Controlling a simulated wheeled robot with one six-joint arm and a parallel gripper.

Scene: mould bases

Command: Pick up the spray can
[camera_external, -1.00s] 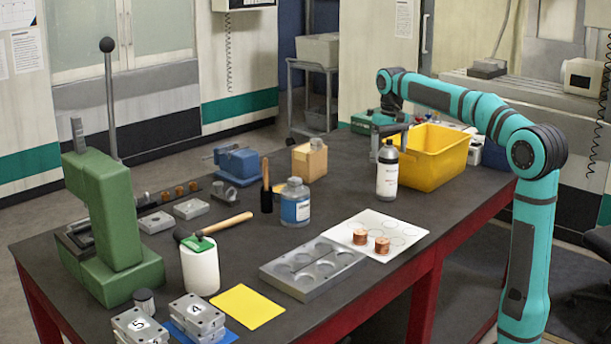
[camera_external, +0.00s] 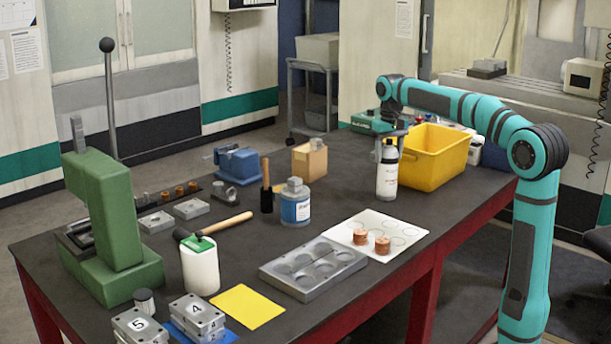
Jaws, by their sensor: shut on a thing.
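The spray can (camera_external: 387,180) is white with small dark and red print and a darker top. It stands upright at the right part of the dark table, just left of the yellow bin. My gripper (camera_external: 390,146) comes down from above and is shut on the upper part of the can. The fingers partly hide the can's top. The can's base looks to be at table level; I cannot tell whether it touches the table.
The yellow bin (camera_external: 435,157) stands close on the right. A white sheet with copper pieces (camera_external: 382,245) and a grey mould plate (camera_external: 310,268) lie in front. A blue-labelled bottle (camera_external: 295,205) stands to the left. A green press (camera_external: 105,215) is at the far left.

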